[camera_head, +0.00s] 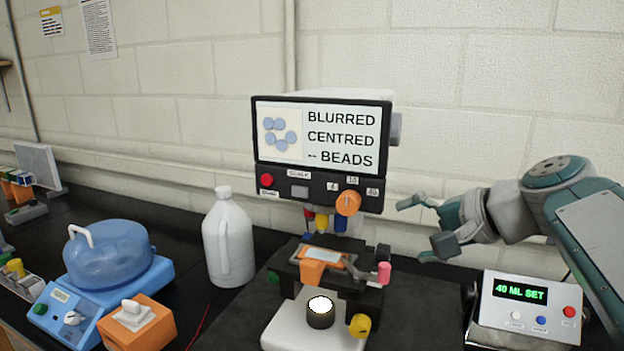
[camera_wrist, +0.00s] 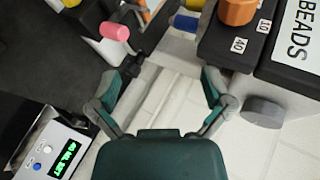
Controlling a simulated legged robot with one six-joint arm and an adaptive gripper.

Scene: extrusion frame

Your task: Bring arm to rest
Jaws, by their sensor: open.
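My gripper (camera_head: 416,228) is at the right in the head view, with its arm reaching in from the right edge. Its fingers are spread and nothing is between them. It hangs to the right of the microscope-like machine (camera_head: 322,188), apart from it, and above the control box (camera_head: 528,306) that reads "40 ML SET". In the wrist view the open gripper (camera_wrist: 168,85) shows the pale wall between its fingers. The machine's grey side knob (camera_wrist: 262,111) is to the right of the fingers there, and a pink knob (camera_wrist: 114,31) is to the upper left.
The machine's screen (camera_head: 345,135) reads "BLURRED CENTRED -- BEADS". A white jug (camera_head: 228,240), a blue device with a domed lid (camera_head: 108,255) and an orange block (camera_head: 137,322) stand to its left on the dark bench. The wall (camera_head: 480,100) is close behind.

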